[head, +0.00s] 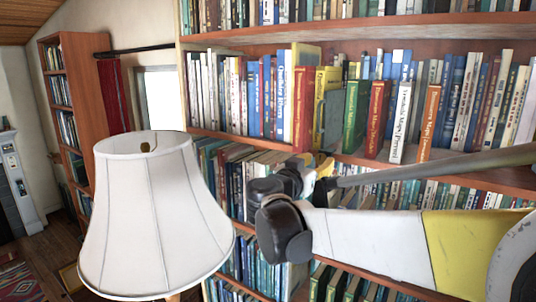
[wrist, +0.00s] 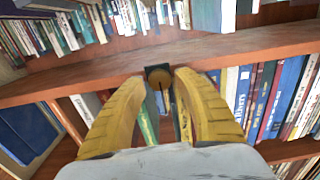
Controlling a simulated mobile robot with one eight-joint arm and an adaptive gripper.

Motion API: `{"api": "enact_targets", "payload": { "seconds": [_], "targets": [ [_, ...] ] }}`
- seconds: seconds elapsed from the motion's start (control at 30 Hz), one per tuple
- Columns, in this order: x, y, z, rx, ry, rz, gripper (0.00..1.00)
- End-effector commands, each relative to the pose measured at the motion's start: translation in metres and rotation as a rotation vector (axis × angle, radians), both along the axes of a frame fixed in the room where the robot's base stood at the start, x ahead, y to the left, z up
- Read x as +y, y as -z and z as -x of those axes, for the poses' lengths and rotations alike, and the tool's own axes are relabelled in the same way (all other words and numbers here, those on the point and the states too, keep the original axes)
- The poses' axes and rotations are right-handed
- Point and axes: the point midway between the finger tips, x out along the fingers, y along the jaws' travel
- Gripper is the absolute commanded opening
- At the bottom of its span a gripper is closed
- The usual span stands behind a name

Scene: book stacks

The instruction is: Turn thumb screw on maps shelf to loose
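The thumb screw (wrist: 159,78) is a round brass-coloured knob on a dark square mount at the front edge of a wooden shelf (wrist: 225,52), in the wrist view. A thin dark line shows on its face. My gripper (wrist: 160,76) has its two yellow fingers apart, one on each side of the knob, with the tips close to it. I cannot tell whether they touch it. In the head view my gripper (head: 322,168) is at the shelf edge, partly behind my arm, and the screw cannot be made out clearly. No readable loose marking shows.
Several books (head: 375,118) stand on the shelf above my arm, some jutting forward. More books (wrist: 280,95) fill the shelf below in the wrist view. A white lampshade (head: 155,215) stands at the front left. Open floor shows at the far left.

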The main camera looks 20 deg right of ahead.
Motion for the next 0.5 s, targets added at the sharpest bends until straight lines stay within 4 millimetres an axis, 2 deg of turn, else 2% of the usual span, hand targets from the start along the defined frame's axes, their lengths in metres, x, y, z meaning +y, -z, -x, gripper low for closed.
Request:
{"api": "enact_targets", "payload": {
  "seconds": [0.2,0.5],
  "targets": [
    [-0.016,0.0,-0.013,0.0,0.0,0.0,0.38],
    [-0.017,0.0,-0.014,0.001,-0.001,-0.001,0.37]
  ]
}}
